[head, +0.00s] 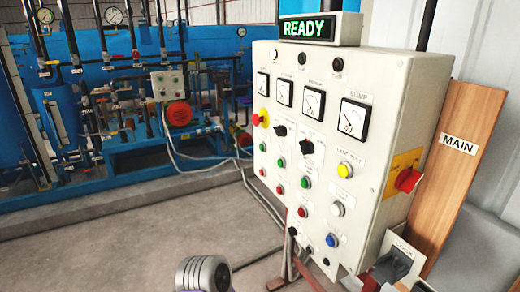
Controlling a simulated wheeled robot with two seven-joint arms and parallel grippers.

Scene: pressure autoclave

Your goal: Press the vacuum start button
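A cream control panel (385,130) stands right of centre, its front facing left and toward me. Green buttons sit in a row, with one at the left (263,147), one in the middle (281,162) and one at the right (305,182). Red buttons (302,211) sit below them. The labels are too small to read, so I cannot tell which button is the vacuum start button. A sign on top of the panel (308,28) reads READY in green.
The panel also carries gauges (353,118), black knobs (307,147), a yellow button (344,170), a blue button (332,240) and a red-and-yellow knob (262,117). A red switch handle (408,180) juts from its right side. Blue machinery (150,120) stands behind left. The floor (130,245) between is clear.

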